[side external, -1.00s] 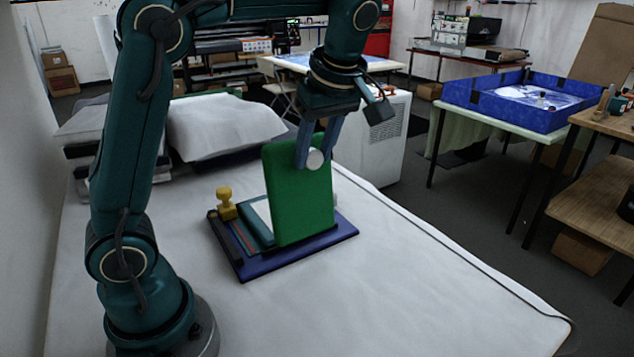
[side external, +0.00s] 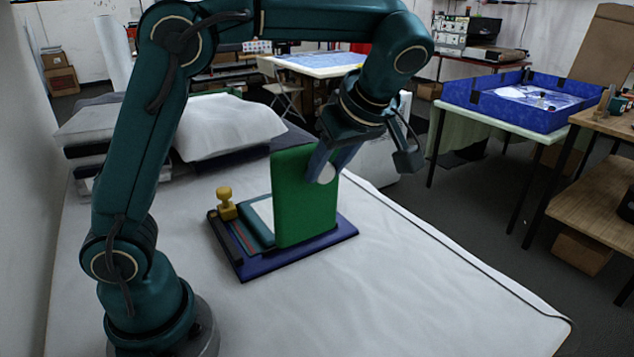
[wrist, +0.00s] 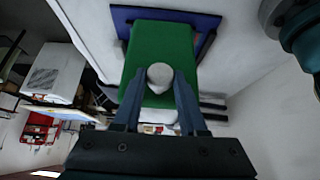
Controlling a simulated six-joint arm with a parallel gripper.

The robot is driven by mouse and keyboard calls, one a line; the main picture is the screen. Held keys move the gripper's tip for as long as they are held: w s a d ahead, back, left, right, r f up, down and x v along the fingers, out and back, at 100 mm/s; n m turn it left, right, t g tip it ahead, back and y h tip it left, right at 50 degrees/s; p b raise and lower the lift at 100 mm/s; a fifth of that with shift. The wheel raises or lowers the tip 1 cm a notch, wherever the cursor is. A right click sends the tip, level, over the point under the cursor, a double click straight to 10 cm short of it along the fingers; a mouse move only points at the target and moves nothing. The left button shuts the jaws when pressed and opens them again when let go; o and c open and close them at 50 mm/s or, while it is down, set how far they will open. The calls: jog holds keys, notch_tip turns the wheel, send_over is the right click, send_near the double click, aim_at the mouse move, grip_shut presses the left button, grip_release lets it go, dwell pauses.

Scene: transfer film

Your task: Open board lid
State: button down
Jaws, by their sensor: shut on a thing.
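The green lid (side external: 304,204) stands raised, close to upright, on the dark blue board (side external: 300,262) in the side view. Its green face also fills the upper middle of the wrist view (wrist: 160,50). A round white knob (side external: 327,174) sticks out of the lid near its upper edge. My gripper (side external: 320,168) is shut on this knob, with one blue finger on each side of it; the wrist view shows the knob (wrist: 160,76) between the fingertips. A teal block with a pale sheet (side external: 262,215) lies on the board beside the lid, partly hidden behind it.
A yellow stamp-like piece (side external: 226,204) stands at the board's left corner. A white pillow-like bundle (side external: 225,125) lies behind on the white-covered table (side external: 400,290). The table's front and right are clear. A blue tray (side external: 515,105) stands on a separate table.

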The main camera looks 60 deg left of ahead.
jog(key=shift+d+f+y, duration=0.3)
jog(key=shift+d, duration=0.35)
jog(key=shift+c, duration=2.3)
grip_release()
jog(key=shift+v, duration=2.55)
jog(key=shift+a, duration=0.1)
